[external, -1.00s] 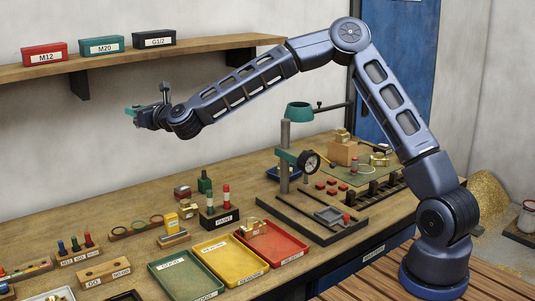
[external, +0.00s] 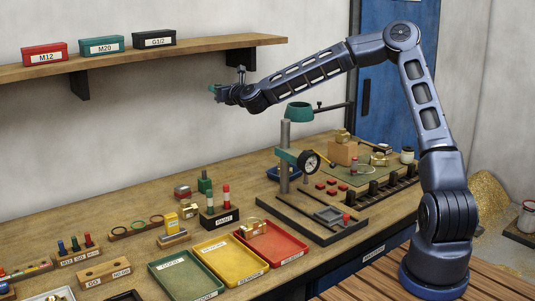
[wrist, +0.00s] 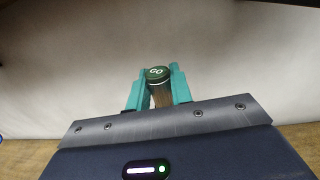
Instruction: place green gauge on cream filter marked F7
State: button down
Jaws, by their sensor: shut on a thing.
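My gripper (external: 214,89) is high in the air in front of the back wall, its teal fingers pointing left. In the wrist view, the gripper (wrist: 158,88) is shut on the green gauge (wrist: 158,73), a cylinder with a green cap marked GO. The gauge is not distinct in the external view. A small cream cylinder with a dark band (external: 407,155) stands at the far right end of the bench, well right of and below my gripper; it may be the cream filter, but no F7 mark is readable.
A shelf (external: 130,63) with labelled boxes runs along the wall beside my gripper. Below stands a drill-press-like stand (external: 285,165) with a teal head. Green, yellow and red trays (external: 192,288) line the bench front. A wooden GO/NO-GO block (external: 103,271) sits at left.

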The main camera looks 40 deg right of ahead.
jog(key=s+d+m+h, duration=0.2)
jog(key=d+h, duration=0.1)
jog(key=d, duration=1.8)
notch_tip(320, 180, up, 3)
jog(key=m+g+h, duration=0.3)
jog(key=m+h, duration=0.3)
jog(key=h, duration=0.2)
send_over(408, 148)
notch_tip(408, 148, down, 25)
jog(key=shift+d+f, duration=0.15)
jog(key=shift+f, duration=0.05)
jog(key=shift+f, duration=0.1)
jog(key=c, duration=1.3)
grip_release()
jog(key=shift+o, duration=0.2)
